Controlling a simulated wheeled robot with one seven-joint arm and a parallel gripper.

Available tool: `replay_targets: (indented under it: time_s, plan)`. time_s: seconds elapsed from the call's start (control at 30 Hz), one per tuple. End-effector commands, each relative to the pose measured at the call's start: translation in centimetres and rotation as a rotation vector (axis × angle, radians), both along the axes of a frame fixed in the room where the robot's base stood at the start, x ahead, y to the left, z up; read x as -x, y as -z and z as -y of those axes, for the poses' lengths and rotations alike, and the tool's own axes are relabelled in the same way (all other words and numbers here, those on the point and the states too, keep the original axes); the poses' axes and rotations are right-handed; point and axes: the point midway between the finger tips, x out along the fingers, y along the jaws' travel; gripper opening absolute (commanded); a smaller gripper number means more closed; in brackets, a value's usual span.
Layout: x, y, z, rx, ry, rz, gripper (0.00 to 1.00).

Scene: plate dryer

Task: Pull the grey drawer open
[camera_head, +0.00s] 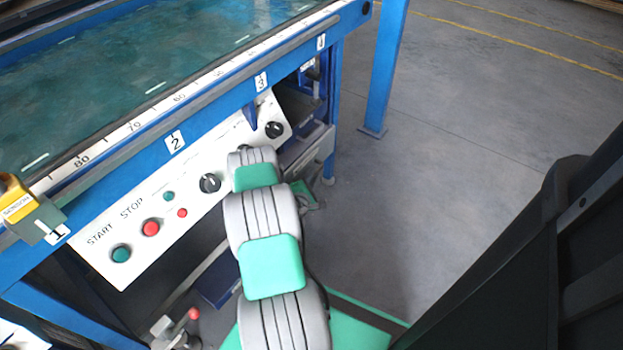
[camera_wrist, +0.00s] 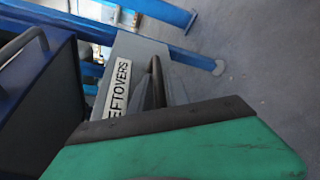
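The grey drawer (camera_wrist: 142,46) shows in the wrist view, with a white label reading "LEFTOVERS" on its front and a dark bar handle (camera_wrist: 156,85) beside the label. The near part of the front is covered by a green and black part of my gripper (camera_wrist: 180,135), which fills the bottom of the wrist view.
The blue-framed table (camera_head: 205,125) carries a white control panel (camera_head: 135,225) with START and STOP buttons and dark knobs, close to my arm. A blue post (camera_head: 386,70) stands at the back. Grey floor (camera_head: 450,150) to the right is clear.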

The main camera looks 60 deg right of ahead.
Motion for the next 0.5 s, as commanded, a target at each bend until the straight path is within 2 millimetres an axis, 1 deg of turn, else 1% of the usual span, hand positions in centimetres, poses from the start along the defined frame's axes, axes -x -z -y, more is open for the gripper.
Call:
replay_targets:
  time_s: [0.2, 0.27, 0.47, 0.5]
  plan:
    - [-0.17, -0.04, 0.05, 0.0, -0.002, 0.0, 0.22]
    - [-0.18, -0.03, 0.04, -0.001, -0.003, 0.001, 0.17]
    - [-0.22, -0.04, 0.0, 0.0, -0.004, 0.001, 0.01]
    - [-0.23, -0.03, 0.0, 0.0, -0.004, 0.001, 0.0]
